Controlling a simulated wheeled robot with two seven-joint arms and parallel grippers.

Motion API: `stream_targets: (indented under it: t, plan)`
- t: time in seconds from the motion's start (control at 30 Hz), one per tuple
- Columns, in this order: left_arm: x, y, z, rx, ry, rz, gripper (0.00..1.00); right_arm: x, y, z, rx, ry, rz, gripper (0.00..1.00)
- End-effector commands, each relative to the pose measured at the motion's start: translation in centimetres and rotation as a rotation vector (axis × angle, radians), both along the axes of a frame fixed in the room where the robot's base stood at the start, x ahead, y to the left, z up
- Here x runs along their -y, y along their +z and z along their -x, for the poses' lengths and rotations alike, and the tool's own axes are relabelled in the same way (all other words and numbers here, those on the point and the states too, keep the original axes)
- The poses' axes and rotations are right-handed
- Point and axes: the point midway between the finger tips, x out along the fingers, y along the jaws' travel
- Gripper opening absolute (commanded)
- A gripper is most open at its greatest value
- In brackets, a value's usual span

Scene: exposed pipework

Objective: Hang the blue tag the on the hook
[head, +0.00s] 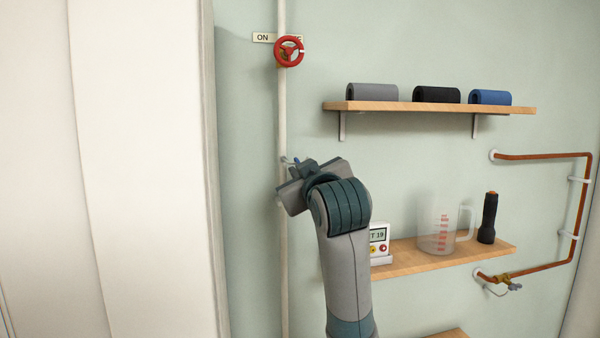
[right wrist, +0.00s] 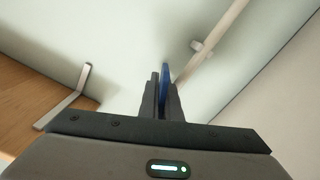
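My right gripper (head: 294,168) is raised in front of the vertical white pipe (head: 283,115). In the right wrist view, its two dark fingers (right wrist: 163,95) are close together on the blue tag (right wrist: 165,74), which is seen nearly edge-on. My left gripper is not in view.
A red valve wheel (head: 289,51) is above on the pipe. An upper shelf (head: 430,106) with rolls and a lower shelf (head: 410,261) with a measuring jug (head: 437,236), torch (head: 488,218) and small device (head: 379,242) stand right. A tall white panel (head: 140,150) is at left.

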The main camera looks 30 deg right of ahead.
Motion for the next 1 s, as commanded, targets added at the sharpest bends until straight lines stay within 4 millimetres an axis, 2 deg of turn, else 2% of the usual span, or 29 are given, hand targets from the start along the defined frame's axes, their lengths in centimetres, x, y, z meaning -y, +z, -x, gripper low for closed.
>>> stream_targets:
  t: [0.4,0.5,0.53,1.0]
  plan:
    - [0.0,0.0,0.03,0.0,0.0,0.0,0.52,0.0,0.0,0.0,0.0,0.0,0.0,0.0]
    - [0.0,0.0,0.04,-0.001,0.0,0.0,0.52,0.0,-0.01,0.0,0.0,0.0,0.0,0.23]
    - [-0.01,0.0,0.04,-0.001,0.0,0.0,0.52,-0.01,-0.02,0.0,0.0,0.001,0.0,0.26]
    - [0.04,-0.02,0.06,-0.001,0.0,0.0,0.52,-0.21,-0.13,-0.08,-0.003,0.005,0.001,0.26]
